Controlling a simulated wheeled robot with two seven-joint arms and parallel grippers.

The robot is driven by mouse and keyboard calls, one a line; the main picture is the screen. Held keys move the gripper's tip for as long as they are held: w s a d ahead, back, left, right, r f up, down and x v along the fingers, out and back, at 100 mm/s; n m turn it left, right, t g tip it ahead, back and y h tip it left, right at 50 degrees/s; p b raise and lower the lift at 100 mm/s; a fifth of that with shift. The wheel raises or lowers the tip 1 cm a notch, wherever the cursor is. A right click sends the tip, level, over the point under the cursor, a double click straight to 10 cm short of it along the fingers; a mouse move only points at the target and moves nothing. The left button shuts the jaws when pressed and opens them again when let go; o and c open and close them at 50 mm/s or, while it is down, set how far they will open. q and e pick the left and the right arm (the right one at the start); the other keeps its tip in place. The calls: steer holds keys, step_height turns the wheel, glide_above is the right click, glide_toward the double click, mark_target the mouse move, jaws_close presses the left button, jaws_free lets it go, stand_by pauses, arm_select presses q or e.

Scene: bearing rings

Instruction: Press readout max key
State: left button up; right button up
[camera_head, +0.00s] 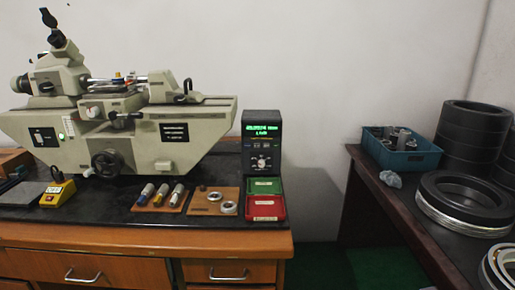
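The readout (262,142) is a dark upright box with a lit green display (263,130) at its top. It stands on the workbench at the right of a large beige measuring machine (125,118). Below the display is a panel of small keys and a round knob (262,163). The key labels are too small to read, so I cannot tell which one is the max key. Neither of my grippers shows in the head view.
Green and red trays (265,208) sit in front of the readout. Wooden boards with small parts (215,201) lie left of them, and a yellow device (57,193) lies farther left. A dark side table with a blue bin (402,158) and black rings (467,197) stands at right.

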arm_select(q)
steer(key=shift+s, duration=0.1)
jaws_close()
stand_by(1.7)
